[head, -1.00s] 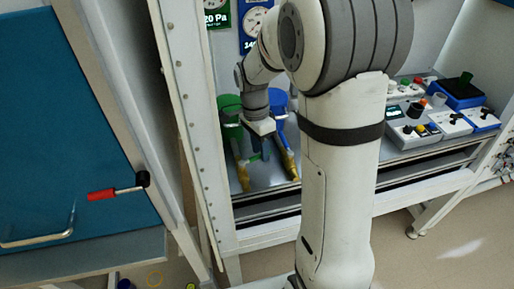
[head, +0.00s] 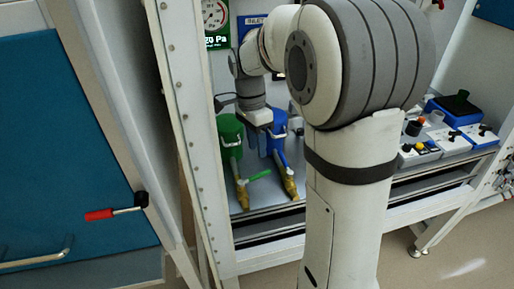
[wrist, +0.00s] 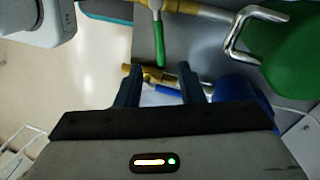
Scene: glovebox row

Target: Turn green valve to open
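The green valve lever (head: 260,175) sticks out to the right, crosswise to its brass pipe (head: 242,192), below the green canister (head: 229,135). In the wrist view the green lever (wrist: 158,40) also lies across the brass pipe (wrist: 200,9), beside the green canister (wrist: 295,60). My gripper (wrist: 160,80) is open, with no object held. Its fingertips are apart from the green lever, and a blue lever (wrist: 169,91) shows beyond the gap between them. In the head view my wrist hides part of the area between the canisters, and the fingers are unclear.
A blue canister (head: 277,135) with its own brass pipe (head: 288,185) stands right of the green one. A frame post (head: 185,130) stands close on the left. Control boxes (head: 445,143) are on the bench at right. A red-handled door latch (head: 110,213) is at far left.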

